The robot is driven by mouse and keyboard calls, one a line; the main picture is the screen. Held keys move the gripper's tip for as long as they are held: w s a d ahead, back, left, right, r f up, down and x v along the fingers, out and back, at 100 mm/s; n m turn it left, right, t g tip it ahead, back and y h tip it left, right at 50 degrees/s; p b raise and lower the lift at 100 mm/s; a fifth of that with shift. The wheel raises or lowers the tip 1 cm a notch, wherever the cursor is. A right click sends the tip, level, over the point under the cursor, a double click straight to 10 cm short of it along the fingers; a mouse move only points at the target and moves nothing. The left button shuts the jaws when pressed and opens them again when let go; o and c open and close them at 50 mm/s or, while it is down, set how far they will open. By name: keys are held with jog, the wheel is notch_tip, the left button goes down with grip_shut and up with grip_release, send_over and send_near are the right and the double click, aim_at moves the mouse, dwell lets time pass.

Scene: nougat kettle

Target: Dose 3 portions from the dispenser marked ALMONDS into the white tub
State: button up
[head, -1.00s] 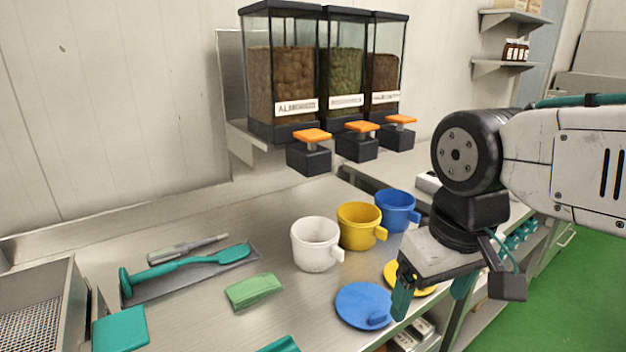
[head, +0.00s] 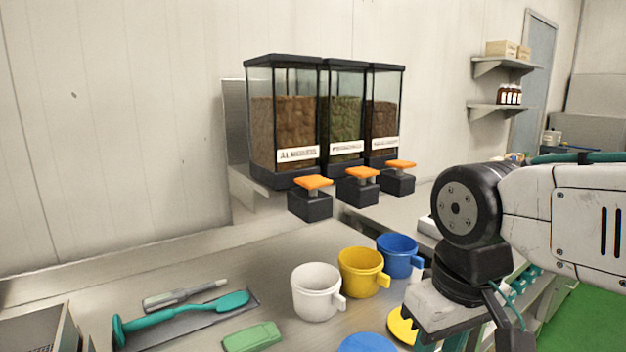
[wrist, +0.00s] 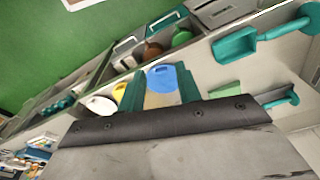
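Three clear dispensers with black lids hang on the wall in the head view. The leftmost one (head: 285,130) has a blurred label (head: 298,154) that seems to read ALMONDS. Its orange paddle (head: 314,182) sits over a black outlet block (head: 310,206). The white tub (head: 316,292) stands upright on the counter, in front of and below that outlet, handle to the right. Its top looks open; its inside is not clear. In the wrist view my gripper (wrist: 160,92) has its teal fingers apart with nothing held, pointing toward a blue lid (wrist: 162,77). The fingertips are mostly cut off in the head view.
A yellow tub (head: 362,272) and a blue tub (head: 398,256) stand right of the white one. Wall shelves (head: 500,68) are at the right.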

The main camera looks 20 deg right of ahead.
grip_shut()
dwell(1.4)
